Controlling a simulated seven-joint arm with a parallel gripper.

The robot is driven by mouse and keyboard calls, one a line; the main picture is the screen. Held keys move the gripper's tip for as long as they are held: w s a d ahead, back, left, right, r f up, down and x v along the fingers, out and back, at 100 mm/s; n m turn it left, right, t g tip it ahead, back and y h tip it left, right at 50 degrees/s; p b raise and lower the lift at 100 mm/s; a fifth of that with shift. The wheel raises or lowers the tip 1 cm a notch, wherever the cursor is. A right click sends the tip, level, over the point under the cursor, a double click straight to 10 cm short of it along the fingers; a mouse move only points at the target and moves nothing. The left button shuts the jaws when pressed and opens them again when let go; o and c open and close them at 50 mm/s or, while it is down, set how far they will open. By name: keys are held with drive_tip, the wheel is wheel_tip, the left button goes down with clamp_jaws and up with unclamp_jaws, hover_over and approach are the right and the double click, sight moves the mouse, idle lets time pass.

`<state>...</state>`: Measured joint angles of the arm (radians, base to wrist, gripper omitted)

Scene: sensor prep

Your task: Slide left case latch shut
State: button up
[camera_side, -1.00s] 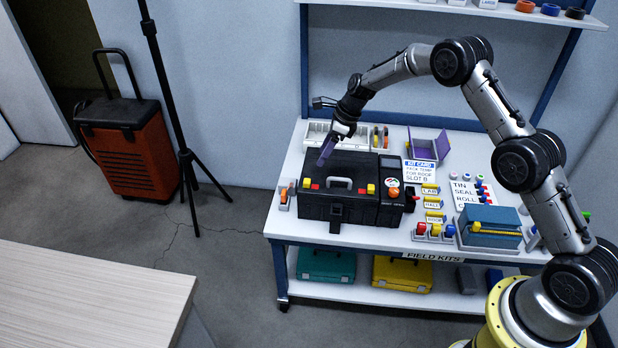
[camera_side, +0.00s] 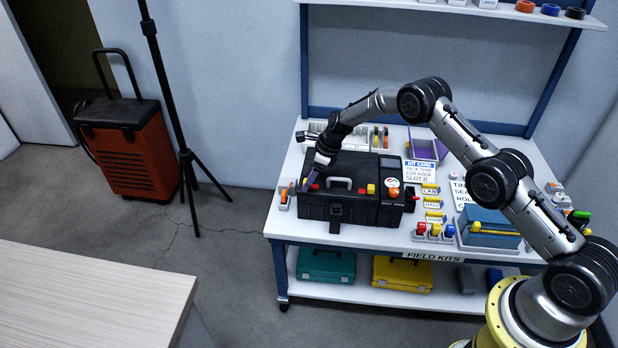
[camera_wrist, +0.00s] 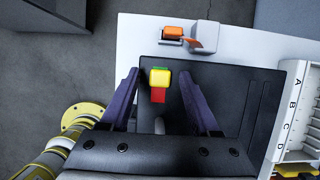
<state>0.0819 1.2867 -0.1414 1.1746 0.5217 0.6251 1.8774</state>
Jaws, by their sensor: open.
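The black case (camera_side: 355,212) lies closed on the workbench, with a pale handle (camera_side: 340,183) on its lid. In the wrist view, the left latch's yellow slider (camera_wrist: 160,78) sits on the case lid, with a red patch (camera_wrist: 158,96) at one end and a thin green edge at the other. My gripper (camera_wrist: 160,84) is open, its dark purple fingers on either side of the latch with visible gaps. In the side view my gripper (camera_side: 311,180) is low over the lid's left end and mostly hides this latch. The right latch (camera_side: 371,189) shows yellow beside red.
An orange-tabbed holder (camera_wrist: 187,35) stands just beyond the case's left end. A white tray with lettered slots (camera_wrist: 295,110) lies behind the case. Kit cards, colored knobs and a blue box (camera_side: 490,227) fill the bench's right side.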

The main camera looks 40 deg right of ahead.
clamp_jaws()
idle(1.3)
